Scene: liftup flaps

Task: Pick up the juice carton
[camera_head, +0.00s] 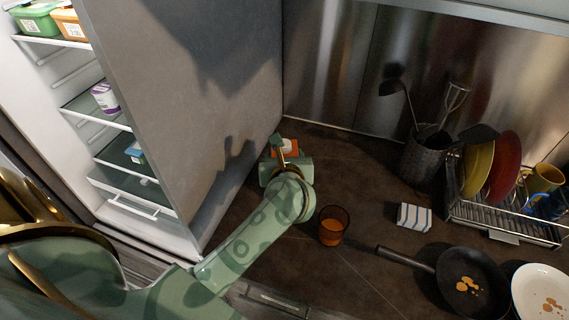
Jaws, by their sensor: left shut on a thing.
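The juice carton (289,148) shows as a small orange and white patch at the far end of my left arm, beside the open fridge door. Most of it is hidden behind my left gripper (279,150), which is shut on it. I cannot tell whether the carton touches the counter. My right gripper is not in view.
The open fridge door (200,90) stands close on the left. A glass of orange drink (333,225), a striped cloth (414,217), a dirty pan (467,284), a dirty plate (541,292), a dish rack (500,226) and a utensil holder (423,160) stand to the right.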

